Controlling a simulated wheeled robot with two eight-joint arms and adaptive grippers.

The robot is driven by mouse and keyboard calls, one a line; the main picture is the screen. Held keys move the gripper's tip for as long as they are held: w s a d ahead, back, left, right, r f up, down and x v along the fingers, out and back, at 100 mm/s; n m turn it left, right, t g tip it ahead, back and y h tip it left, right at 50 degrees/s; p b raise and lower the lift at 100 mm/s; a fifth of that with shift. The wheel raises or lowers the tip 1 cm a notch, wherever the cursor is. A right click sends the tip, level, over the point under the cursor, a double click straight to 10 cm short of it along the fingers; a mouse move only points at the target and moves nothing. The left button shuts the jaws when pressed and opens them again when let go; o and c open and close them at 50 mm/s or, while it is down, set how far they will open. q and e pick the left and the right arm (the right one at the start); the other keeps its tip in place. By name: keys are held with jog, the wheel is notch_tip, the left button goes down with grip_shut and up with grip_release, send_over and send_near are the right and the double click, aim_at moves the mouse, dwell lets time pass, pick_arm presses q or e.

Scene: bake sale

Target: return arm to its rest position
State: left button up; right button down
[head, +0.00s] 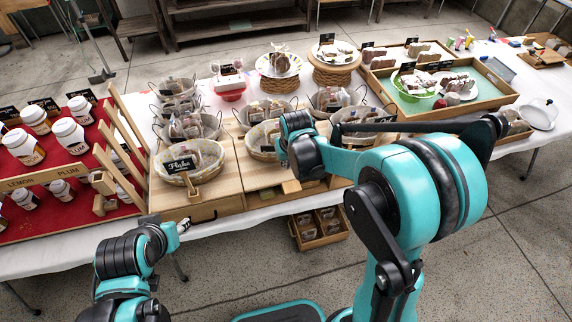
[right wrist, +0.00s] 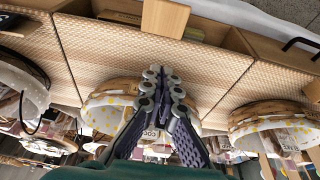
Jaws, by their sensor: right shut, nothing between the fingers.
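My right arm reaches over the table from the right in the head view. Its wrist is above the wooden display box beside the wire-handled baskets. Most of its gripper is hidden there behind my arm. In the right wrist view the right gripper (right wrist: 164,82) is shut and empty, its fingers together. They show in front of a dotted, cloth-lined basket (right wrist: 105,98) and the woven-look box top. My left arm is low at the left in the head view, by the table's front edge. A small part of its gripper (head: 183,226) shows, too little to tell its jaws.
A lined basket with a black sign (head: 181,163) stands on the wooden box (head: 215,189), near my right wrist. Jars (head: 69,136) stand on a red stepped display at left. A wooden tray (head: 484,100) is at right. A crate (head: 320,240) sits on the floor.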

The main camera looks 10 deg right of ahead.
jog(key=p+v, duration=0.1)
jog(key=v, duration=0.4)
jog(key=shift+r, duration=0.1)
